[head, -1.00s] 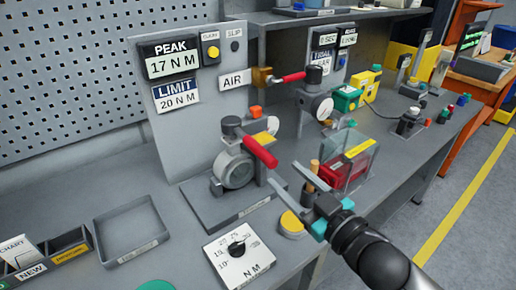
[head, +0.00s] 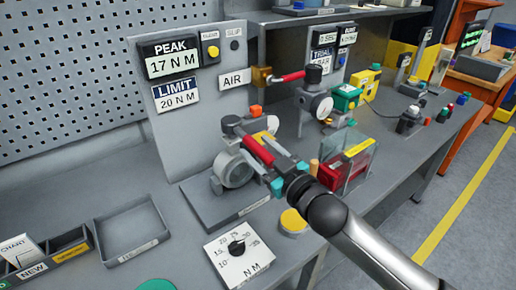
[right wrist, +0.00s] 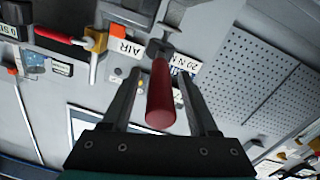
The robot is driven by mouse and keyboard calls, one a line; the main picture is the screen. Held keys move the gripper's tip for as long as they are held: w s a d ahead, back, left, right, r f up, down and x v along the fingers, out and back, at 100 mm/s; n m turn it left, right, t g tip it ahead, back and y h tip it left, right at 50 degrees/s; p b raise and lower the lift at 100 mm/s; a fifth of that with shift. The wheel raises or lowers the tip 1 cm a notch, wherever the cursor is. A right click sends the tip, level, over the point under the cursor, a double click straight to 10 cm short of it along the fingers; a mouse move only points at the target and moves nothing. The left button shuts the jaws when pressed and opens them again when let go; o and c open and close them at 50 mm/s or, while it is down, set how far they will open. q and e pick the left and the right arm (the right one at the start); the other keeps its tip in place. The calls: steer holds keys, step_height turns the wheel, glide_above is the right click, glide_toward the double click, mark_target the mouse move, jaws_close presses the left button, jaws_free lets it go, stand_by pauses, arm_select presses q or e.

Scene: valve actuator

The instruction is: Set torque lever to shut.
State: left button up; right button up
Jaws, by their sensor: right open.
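The torque lever with its red grip (head: 258,150) sits on top of the grey valve body (head: 234,170) in the head view. The lever slants down toward the front right. My right gripper (head: 262,152) is open, with its fingers on either side of the red grip. In the right wrist view the red grip (right wrist: 161,95) lies between the two open fingers (right wrist: 160,100), with gaps visible beside it. Part of the valve is hidden behind the gripper. My left gripper is not in view.
The panel behind shows PEAK 17 N M (head: 171,59) and LIMIT 20 N M (head: 178,95). A second red lever (head: 290,77) marked AIR is behind. A clear-covered red box (head: 350,165) stands to the right. A dial box (head: 239,257) and an empty tray (head: 132,232) are in front.

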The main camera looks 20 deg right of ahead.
steer(key=shift+w+a, duration=0.1)
steer(key=shift+w, duration=0.15)
steer(key=shift+c, duration=0.2)
jaws_close()
stand_by(1.1)
